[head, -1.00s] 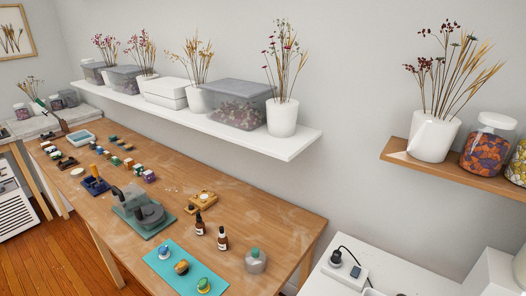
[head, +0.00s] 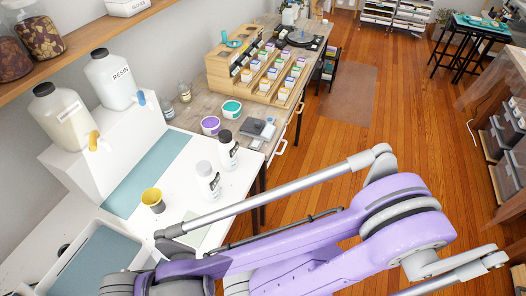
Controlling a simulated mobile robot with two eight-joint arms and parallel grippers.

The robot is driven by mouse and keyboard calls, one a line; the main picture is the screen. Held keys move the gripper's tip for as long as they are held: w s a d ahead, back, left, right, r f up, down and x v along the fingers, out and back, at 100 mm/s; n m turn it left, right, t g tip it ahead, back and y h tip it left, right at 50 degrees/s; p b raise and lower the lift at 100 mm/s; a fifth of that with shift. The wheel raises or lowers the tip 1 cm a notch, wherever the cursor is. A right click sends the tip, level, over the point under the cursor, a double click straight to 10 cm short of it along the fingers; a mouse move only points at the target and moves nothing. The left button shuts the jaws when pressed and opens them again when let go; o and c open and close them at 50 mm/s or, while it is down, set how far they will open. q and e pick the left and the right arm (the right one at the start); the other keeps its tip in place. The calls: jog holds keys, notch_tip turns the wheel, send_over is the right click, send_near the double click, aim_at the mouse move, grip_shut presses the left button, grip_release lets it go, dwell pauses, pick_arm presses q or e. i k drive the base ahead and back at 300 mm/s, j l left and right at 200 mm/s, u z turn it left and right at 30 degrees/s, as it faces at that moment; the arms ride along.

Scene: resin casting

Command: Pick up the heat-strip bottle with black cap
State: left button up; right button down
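A white bottle with a black cap (head: 229,154) stands upright near the back right corner of the white worktop. It has dark markings on its side, too small to read as a heat strip. A second white bottle with a pale grey cap (head: 208,184) stands just in front of it, to the left. My purple and silver arm links cross the lower part of the view, in front of the worktop. Neither gripper's fingertips show.
Two large dispensers, one marked RESIN (head: 113,82) and one yellowish (head: 66,122), stand on a white riser. A wooden rack (head: 258,78) stands behind.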

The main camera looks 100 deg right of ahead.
aim_at(228, 147)
jog(key=z, duration=3.05)
